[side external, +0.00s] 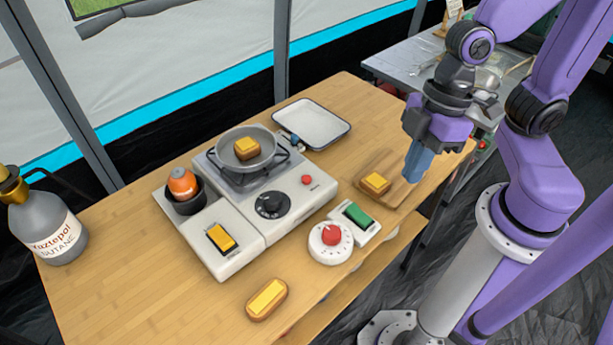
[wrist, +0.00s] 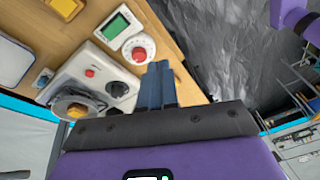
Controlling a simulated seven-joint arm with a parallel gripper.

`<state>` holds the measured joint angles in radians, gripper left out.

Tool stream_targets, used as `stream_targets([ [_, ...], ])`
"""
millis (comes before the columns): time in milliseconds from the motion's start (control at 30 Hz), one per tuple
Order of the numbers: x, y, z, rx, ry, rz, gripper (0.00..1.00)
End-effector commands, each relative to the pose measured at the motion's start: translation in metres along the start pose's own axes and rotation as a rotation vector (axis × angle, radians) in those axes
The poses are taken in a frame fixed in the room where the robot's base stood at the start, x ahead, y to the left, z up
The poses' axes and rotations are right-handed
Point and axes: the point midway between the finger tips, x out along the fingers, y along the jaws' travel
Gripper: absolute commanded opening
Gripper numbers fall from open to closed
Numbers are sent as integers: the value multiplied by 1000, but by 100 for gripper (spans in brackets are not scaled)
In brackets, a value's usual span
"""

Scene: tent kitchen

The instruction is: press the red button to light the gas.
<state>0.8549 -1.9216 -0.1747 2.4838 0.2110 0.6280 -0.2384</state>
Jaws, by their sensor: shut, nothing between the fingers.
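The red button (side external: 306,180) is a small round button on the white top of the gas stove (side external: 313,200), right of the black dial (side external: 272,204). In the wrist view the red button (wrist: 90,73) lies left of my fingertips, and the black dial (wrist: 116,89) is nearer to them. My gripper (side external: 414,180) has blue fingers, shut and empty. It points down above the right part of the table, well apart from the button. In the wrist view its fingers (wrist: 159,68) are side by side.
A white timer with a red knob (side external: 331,231) and a green-screened device (side external: 357,214) stand in front of the stove. A pan (side external: 235,161) with food sits on the burner. A cutting board (side external: 396,186) with bread lies near my gripper. A white tray (side external: 312,122) lies behind.

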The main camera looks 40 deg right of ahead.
Motion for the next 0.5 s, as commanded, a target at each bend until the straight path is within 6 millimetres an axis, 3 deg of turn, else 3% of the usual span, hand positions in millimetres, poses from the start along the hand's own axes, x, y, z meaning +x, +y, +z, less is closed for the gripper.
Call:
stream_targets([
  [267, 32, 29, -75, 4, 255, 49, 0],
  [500, 51, 90, -112, 32, 384, 273, 0],
])
